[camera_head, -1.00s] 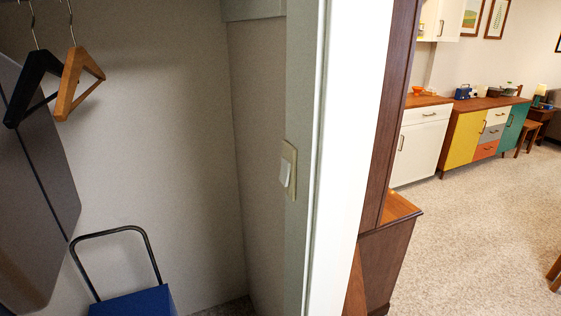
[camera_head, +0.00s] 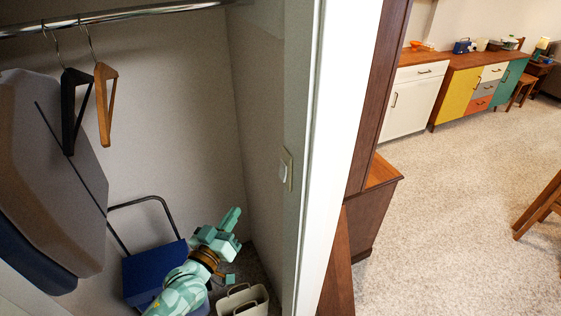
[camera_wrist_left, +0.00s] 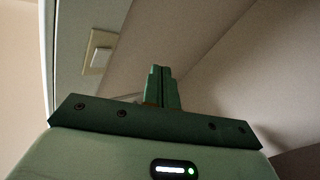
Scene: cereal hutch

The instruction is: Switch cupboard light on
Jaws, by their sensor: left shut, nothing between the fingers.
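The light switch (camera_head: 285,170) is a pale rocker in a cream plate on the right inner wall of the cupboard, near the door frame. It also shows in the left wrist view (camera_wrist_left: 100,55), up and to the left of my fingers. My left gripper (camera_head: 233,217) is inside the cupboard, lower than the switch and to its left in the head view. Its green fingers are shut and empty, pointing up, and they are apart from the switch. My right gripper is in neither view.
A black hanger (camera_head: 70,112) and a wooden hanger (camera_head: 105,100) hang from a metal rail (camera_head: 150,12). A grey board-like item (camera_head: 50,150) leans at left. A blue step stool (camera_head: 140,272) and a pale caddy (camera_head: 243,298) stand low. The door frame (camera_head: 340,130) bounds the opening's right side.

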